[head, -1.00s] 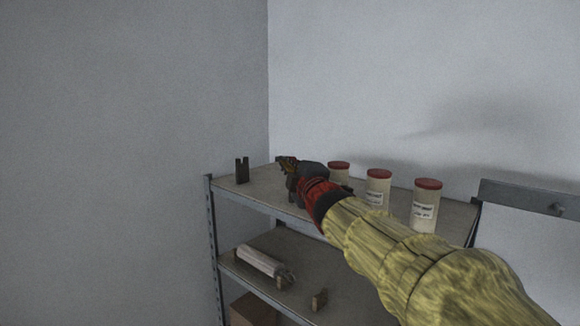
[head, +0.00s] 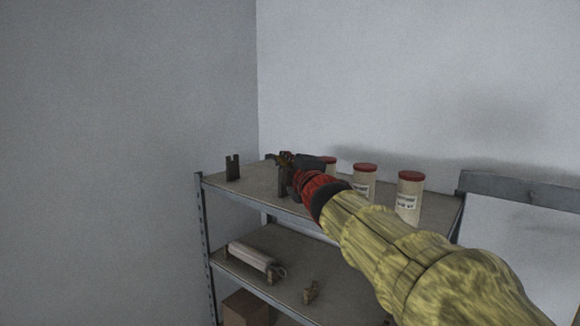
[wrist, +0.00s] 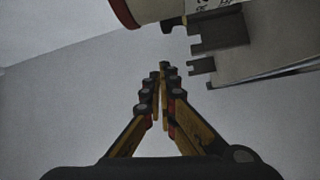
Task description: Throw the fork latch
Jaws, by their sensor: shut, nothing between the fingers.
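I cannot make out a fork latch for certain in either view. A dark upright piece with a notched, fork-like top (head: 233,168) stands at the left end of the top shelf. A second dark upright (head: 284,181) stands just below my gripper (head: 284,158), partly hidden by it. My gripper is over the top shelf, left of the jars. In the wrist view, its yellow-and-black fingers (wrist: 163,70) come together with nothing between them. Dark notched pieces (wrist: 218,32) show to the upper right of the fingertips, apart from them in the picture.
Jars with red lids (head: 410,196) stand on the top shelf (head: 258,190), right of my gripper; one jar (wrist: 150,10) shows in the wrist view. The lower shelf holds a pale roll (head: 250,256) on supports and a small brown piece (head: 311,291). A cardboard box (head: 248,308) is below.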

